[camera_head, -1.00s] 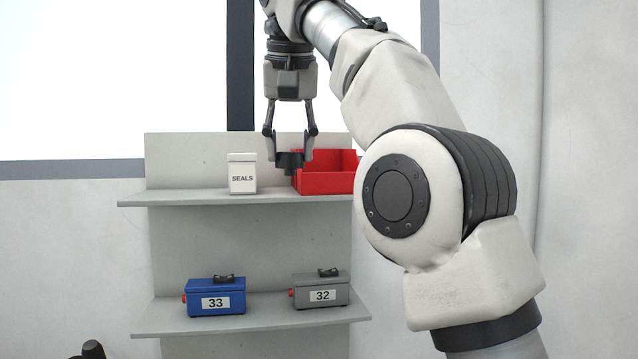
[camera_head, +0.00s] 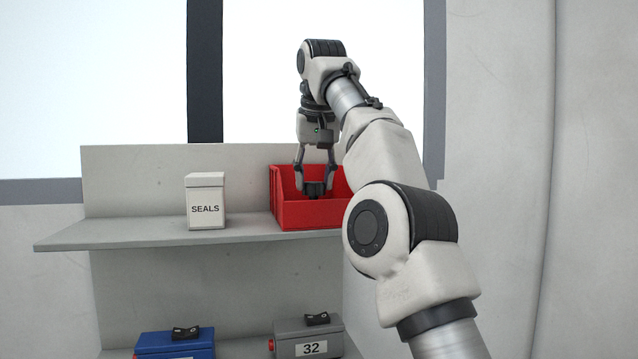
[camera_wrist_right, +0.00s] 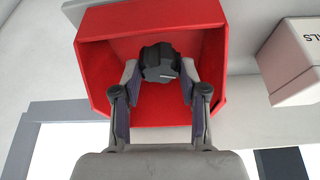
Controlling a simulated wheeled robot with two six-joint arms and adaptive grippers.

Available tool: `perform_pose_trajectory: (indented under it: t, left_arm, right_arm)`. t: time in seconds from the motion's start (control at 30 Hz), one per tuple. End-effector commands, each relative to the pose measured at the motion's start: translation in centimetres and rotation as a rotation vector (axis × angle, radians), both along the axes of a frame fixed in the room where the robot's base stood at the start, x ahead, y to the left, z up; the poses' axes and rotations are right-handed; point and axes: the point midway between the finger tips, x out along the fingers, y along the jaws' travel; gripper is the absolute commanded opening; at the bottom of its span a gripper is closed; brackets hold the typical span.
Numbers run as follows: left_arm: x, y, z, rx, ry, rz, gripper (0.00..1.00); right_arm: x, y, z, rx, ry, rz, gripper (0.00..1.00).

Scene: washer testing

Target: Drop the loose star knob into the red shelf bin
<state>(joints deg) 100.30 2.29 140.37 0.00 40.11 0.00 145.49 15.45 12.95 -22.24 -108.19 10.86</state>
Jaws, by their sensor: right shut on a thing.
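The red shelf bin (camera_head: 310,216) stands on the upper shelf, right of the white box, and its open inside fills much of the right wrist view (camera_wrist_right: 100,65). My right gripper (camera_head: 314,188) points down into the bin's opening. It is shut on the dark star knob (camera_wrist_right: 158,62), which sits between the fingertips and shows against the red inside. In the head view the knob (camera_head: 314,188) is small and partly hidden by the fingers and the bin's front wall. Whether the knob touches the bin floor I cannot tell. My left gripper is not in view.
A white SEALS box (camera_head: 206,203) stands left of the bin on the upper shelf (camera_head: 130,233). On the lower shelf are a blue box (camera_head: 175,345) and a grey box (camera_head: 308,339) marked 32. The upper shelf's left part is clear.

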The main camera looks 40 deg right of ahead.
Motion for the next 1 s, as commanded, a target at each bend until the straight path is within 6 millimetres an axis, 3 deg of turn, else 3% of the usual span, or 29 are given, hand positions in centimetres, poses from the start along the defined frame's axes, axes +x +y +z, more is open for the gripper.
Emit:
perform_pose_trajectory:
  t: [0.2,0.7,1.0]
  left_arm:
    - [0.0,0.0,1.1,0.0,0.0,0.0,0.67]
    - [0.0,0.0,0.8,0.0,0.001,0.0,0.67]
    - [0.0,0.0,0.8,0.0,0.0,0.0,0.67]
  right_arm:
    - [0.5,-2.0,0.0,-0.001,-0.002,0.0,0.09]
    - [0.4,-1.8,-3.4,0.0,0.0,0.001,0.09]
    - [0.5,-1.7,-3.7,-0.001,-0.001,0.001,0.09]
